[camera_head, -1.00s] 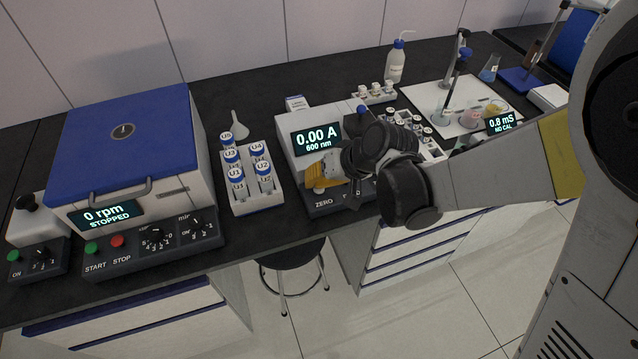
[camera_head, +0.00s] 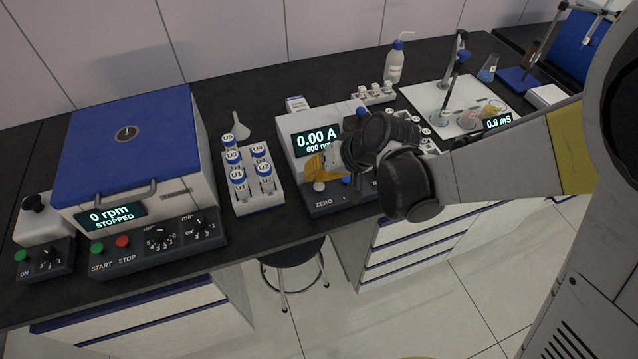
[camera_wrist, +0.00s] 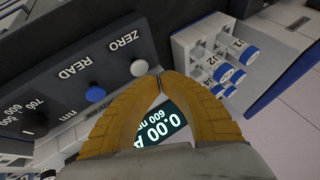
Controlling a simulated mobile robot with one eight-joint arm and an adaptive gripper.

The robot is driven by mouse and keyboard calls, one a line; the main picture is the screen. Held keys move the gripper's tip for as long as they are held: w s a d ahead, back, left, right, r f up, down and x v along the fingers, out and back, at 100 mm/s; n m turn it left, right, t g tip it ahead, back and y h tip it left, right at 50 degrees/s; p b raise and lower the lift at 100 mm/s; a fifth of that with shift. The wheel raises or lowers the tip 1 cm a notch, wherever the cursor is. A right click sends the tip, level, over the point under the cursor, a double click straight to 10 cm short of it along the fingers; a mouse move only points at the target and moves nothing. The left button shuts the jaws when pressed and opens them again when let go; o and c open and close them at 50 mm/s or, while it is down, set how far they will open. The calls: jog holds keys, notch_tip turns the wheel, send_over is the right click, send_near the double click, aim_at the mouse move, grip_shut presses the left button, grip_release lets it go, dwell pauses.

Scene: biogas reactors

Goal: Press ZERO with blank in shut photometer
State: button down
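The photometer (camera_head: 290,135) stands on the bench, its display (camera_head: 316,139) reading 0.00 A, 600 nm. On its front panel are the white ZERO button (camera_head: 319,187) and the blue READ button (camera_head: 345,181). In the wrist view the ZERO button (camera_wrist: 139,67) lies just left of my fingertips, and the READ button (camera_wrist: 95,93) farther left. My gripper (camera_wrist: 160,78) is shut with its yellow fingertips together and nothing seen between them. In the head view my gripper (camera_head: 312,166) hovers by the panel, above ZERO, apart from it. My wrist hides much of the photometer's top; the blank is not visible.
A white rack (camera_head: 262,203) of blue-capped vials stands left of the photometer. A centrifuge (camera_head: 130,140) reading 0 rpm, STOPPED is farther left. A wash bottle (camera_head: 394,64) and a white tray (camera_head: 420,93) with flasks are behind and right. A stool (camera_head: 290,258) stands below the bench.

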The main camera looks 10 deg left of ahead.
aim_at(315, 184)
jog(key=shift+r+p, duration=1.8)
jog(key=shift+r, duration=0.7)
jog(key=shift+f, duration=0.1)
jog(key=s+d+r+m+t+h, duration=0.15)
jog(key=d+r, duration=0.25)
jog(key=d, duration=0.4)
jog(key=s+d+r+m+t+h, duration=0.15)
jog(key=d+r, duration=0.25)
jog(key=d, duration=0.4)
jog(key=s+d+r+h, duration=0.1)
jog(key=s+d+h, duration=0.1)
jog(key=s+d, duration=0.2)
jog(key=s+d+r+m+t+h+b, duration=0.1)
jog(key=s+d, duration=0.4)
jog(key=d, duration=0.5)
jog(key=shift+d+r+m+h, duration=0.25)
jog(key=shift+m+h, duration=0.05)
jog(key=shift+h, duration=0.1)
